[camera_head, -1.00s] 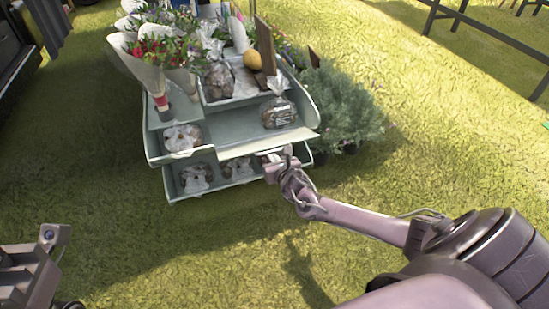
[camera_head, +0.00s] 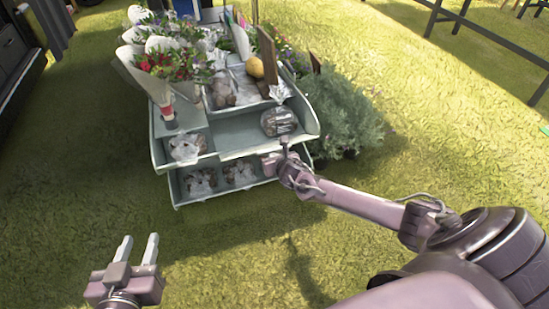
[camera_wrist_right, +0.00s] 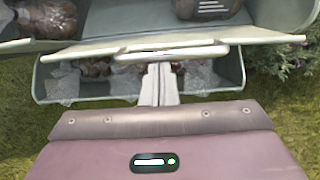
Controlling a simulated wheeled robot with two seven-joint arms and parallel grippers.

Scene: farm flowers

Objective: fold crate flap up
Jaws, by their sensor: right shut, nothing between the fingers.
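The crate flap (camera_head: 246,152) is a strip along the front edge of the upper tray, on the right half of the grey-green stand. In the right wrist view the flap (camera_wrist_right: 90,50) shows as a thin pale strip with a bar handle (camera_wrist_right: 171,49) on it. My right gripper (camera_head: 284,146) is shut and empty at the flap's right part. In the wrist view its closed fingers (camera_wrist_right: 158,72) are at the handle; contact is not clear. My left gripper (camera_head: 137,248) is open and empty over the grass, fingers pointing up, well away from the stand.
A wrapped bag (camera_head: 279,121) sits in the upper tray behind the flap. Bags (camera_head: 240,173) fill the lower tray (camera_head: 215,196). Wrapped bouquets (camera_head: 160,75) stand at the left, and a bushy plant (camera_head: 340,108) is close on the right. The grass in front is clear.

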